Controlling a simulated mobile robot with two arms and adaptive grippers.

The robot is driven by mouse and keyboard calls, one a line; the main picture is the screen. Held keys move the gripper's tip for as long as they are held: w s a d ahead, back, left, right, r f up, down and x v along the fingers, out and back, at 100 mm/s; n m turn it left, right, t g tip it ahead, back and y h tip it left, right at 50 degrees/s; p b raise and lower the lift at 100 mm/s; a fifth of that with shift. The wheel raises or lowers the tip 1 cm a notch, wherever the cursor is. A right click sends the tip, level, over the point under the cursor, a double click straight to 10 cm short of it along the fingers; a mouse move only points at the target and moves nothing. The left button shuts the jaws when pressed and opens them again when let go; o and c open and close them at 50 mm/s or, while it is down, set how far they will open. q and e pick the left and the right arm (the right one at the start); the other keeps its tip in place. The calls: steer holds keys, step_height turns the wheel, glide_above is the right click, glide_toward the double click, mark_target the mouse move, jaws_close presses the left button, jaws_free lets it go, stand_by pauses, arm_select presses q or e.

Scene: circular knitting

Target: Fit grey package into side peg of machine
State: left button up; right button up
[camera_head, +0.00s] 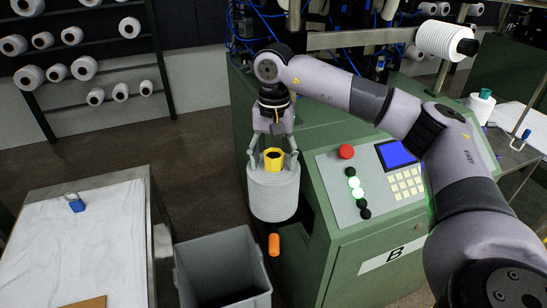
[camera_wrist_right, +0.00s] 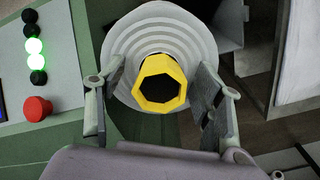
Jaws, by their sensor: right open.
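The grey package (camera_head: 273,194) is a spool with a yellow core (camera_head: 274,159), beside the left side of green machine B (camera_head: 345,262). My right gripper (camera_head: 271,152) is above it, open, with its fingers on either side of the yellow core. In the right wrist view, the fingers of my right gripper (camera_wrist_right: 160,100) flank the yellow core (camera_wrist_right: 141,95) over the ridged grey package (camera_wrist_right: 128,42); I cannot tell whether they touch it. An orange-ended piece (camera_head: 274,244) sticks out just below the package. Whether a peg passes into the package is hidden. My left gripper is not in view.
A grey bin (camera_head: 222,262) stands open below and left of the package. A white-covered table (camera_head: 95,240) is at the left, with a blue item (camera_head: 76,204) on it. The control panel with a red button (camera_head: 346,151) is close to the right. A white spool (camera_head: 440,40) sits on an upper bar.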

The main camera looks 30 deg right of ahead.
steer(key=shift+r, duration=0.1)
step_height(320, 180, up, 12)
stand_by(0.5)
steer(key=shift+d, duration=0.1)
stand_by(0.4)
